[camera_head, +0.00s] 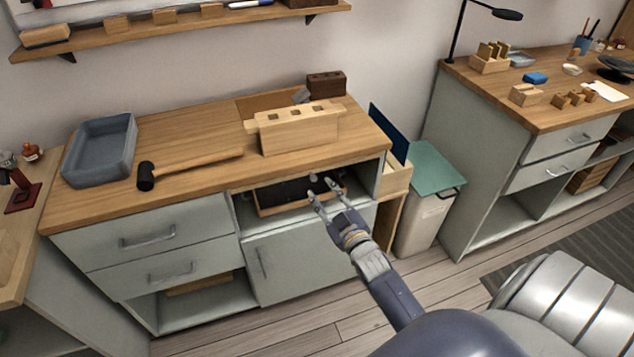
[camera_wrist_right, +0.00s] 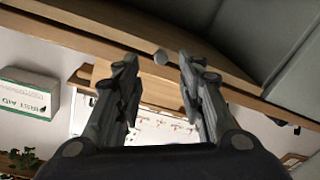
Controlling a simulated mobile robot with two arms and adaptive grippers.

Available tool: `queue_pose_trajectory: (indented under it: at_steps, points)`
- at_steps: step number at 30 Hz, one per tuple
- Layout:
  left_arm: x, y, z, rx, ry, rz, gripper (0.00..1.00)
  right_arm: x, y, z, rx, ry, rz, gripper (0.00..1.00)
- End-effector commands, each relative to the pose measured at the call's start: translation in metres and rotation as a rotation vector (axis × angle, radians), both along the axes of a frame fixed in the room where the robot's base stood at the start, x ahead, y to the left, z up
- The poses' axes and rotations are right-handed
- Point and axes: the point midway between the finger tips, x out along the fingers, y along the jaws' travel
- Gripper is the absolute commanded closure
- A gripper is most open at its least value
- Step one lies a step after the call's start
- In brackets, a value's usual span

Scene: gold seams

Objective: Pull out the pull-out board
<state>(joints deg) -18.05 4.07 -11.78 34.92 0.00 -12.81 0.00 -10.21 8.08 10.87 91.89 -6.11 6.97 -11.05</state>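The pull-out board appears as a thin wooden edge under the bench top, with a small round grey knob (camera_head: 313,177) at its front. In the right wrist view the knob (camera_wrist_right: 160,57) lies between and just beyond my fingertips, against a wooden edge. My right gripper (camera_head: 320,189) is open in front of the bench, its two fingers apart and empty. It also shows in the right wrist view (camera_wrist_right: 156,62). I cannot tell if a finger touches the knob. The rest of the board is hidden under the bench top. My left gripper is not in view.
Below the bench top, an open compartment holds a dark wood-framed tray (camera_head: 290,194). On the bench are a grey bin (camera_head: 100,150), a mallet (camera_head: 190,166) and a slotted wooden block (camera_head: 298,128). A lidded bin (camera_head: 425,215) stands right of the bench. Floor in front is clear.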

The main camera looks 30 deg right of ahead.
Motion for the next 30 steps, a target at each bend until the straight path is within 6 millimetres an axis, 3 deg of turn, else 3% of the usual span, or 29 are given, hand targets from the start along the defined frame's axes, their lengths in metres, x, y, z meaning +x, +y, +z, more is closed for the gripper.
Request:
queue_pose_trajectory:
  at_steps: [3, 9, 14, 21, 26, 30]
  points:
    - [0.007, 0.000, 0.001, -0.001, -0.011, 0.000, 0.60, 0.023, -0.004, 0.001, 0.000, -0.002, 0.000, 0.64]
    - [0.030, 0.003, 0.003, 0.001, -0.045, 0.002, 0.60, 0.046, -0.007, 0.000, 0.000, 0.000, 0.001, 0.64]
    - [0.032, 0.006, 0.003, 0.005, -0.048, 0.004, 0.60, 0.053, -0.008, -0.001, 0.000, 0.001, 0.000, 0.64]
    - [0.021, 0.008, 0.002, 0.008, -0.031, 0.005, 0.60, 0.053, -0.008, -0.001, 0.000, 0.001, 0.000, 0.64]
    - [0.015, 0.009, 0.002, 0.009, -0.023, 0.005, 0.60, 0.053, -0.008, -0.001, 0.000, 0.001, 0.000, 0.98]
    - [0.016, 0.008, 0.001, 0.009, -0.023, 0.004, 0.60, 0.053, -0.008, -0.001, 0.000, 0.001, 0.000, 1.00]
